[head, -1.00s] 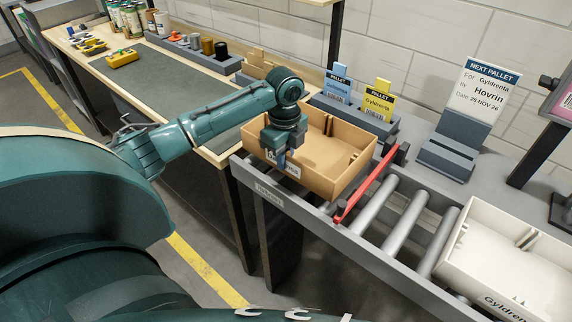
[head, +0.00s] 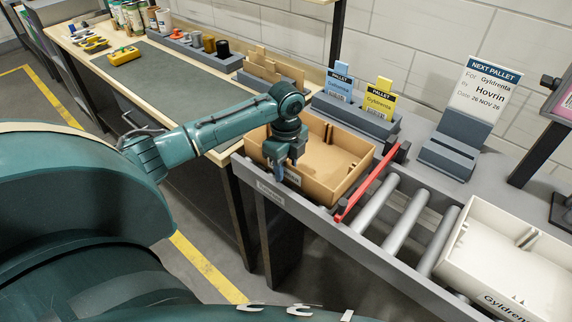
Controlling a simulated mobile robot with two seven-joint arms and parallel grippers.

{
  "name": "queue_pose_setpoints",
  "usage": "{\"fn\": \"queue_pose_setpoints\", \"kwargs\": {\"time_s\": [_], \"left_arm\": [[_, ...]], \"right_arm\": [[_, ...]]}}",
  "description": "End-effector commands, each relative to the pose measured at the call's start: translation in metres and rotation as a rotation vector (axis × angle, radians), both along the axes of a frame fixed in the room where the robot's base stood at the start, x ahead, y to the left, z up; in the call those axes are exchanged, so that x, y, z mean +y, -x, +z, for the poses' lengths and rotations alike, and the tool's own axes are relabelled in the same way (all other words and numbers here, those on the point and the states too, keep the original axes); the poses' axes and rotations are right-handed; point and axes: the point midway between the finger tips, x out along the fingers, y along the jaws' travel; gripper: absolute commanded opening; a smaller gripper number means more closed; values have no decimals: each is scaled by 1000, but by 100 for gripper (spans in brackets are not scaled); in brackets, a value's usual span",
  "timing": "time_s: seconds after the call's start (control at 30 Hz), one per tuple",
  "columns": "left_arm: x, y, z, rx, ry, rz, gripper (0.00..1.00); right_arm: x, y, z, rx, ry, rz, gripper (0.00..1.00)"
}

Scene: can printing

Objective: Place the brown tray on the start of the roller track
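The brown tray (head: 343,168) is an open box with a divider and a label on its front wall. It sits level at the near-left start of the roller track (head: 378,214), left of the red bar. My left gripper (head: 286,165) is at the tray's front-left wall, pointing down. Its fingers look spread apart, one outside the front wall, and they hide part of the label. My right gripper is not in view.
A red bar (head: 367,186) crosses the track right of the tray. A cream tray (head: 506,262) stands farther along. A holder with blue and yellow pallet cards (head: 379,98) and a sign stand (head: 448,157) are behind. A workbench (head: 146,68) lies left.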

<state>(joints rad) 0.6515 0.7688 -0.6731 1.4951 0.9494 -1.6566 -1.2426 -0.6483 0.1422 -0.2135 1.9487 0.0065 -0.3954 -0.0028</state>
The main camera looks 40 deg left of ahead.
Motion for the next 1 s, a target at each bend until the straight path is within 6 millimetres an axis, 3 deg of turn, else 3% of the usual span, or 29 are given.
{"fn": "queue_pose_setpoints", "kwargs": {"time_s": [0.27, 0.73, 1.0], "left_arm": [[0, -1, 16, -5, 0, 0, 37], [0, -1, 109, -4, -1, -1, 37], [0, 0, 124, -1, 0, 0, 37]], "right_arm": [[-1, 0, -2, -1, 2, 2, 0], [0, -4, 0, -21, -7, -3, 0], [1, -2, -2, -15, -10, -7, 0]]}}
